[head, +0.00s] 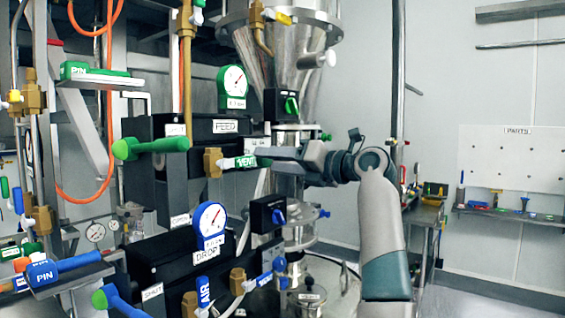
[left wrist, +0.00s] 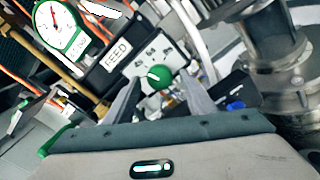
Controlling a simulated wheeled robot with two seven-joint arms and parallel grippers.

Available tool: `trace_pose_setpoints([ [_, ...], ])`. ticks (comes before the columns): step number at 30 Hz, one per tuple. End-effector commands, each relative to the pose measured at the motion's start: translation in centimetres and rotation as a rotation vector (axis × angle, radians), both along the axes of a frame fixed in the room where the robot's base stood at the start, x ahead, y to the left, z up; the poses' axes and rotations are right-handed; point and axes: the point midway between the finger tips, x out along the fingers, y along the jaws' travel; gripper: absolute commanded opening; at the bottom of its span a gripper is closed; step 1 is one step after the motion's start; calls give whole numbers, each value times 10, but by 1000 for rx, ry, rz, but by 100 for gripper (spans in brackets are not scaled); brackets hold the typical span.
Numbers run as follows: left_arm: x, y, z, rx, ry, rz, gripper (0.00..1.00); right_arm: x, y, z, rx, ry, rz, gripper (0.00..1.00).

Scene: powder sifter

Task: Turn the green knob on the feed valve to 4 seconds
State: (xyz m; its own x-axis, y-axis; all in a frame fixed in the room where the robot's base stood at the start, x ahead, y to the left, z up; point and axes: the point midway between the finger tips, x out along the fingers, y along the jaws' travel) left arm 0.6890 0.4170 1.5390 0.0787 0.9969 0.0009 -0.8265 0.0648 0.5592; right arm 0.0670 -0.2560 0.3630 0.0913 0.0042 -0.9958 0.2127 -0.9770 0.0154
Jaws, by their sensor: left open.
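My right gripper is not in view.
A green-rimmed gauge (head: 233,82) stands above the FEED body. A green-handled lever (head: 150,146) and a green VENT handle (head: 246,162) are near my left gripper. Below are the blue-rimmed DROP gauge (head: 210,225) and a blue knob (head: 279,217). A steel hopper (head: 290,50) rises behind.

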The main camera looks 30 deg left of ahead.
Motion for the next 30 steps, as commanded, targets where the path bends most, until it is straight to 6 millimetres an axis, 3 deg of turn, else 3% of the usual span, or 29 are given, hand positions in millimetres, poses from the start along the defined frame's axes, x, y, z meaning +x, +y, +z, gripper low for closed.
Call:
trace_pose_setpoints([
  [5, 0, -6, -1, -1, 0, -2, 50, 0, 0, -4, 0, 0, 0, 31],
  [11, -1, -27, -3, -1, 0, -3, 50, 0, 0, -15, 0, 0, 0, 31],
  [30, -11, -148, -2, 3, 0, -1, 50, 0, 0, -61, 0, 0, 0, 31],
])
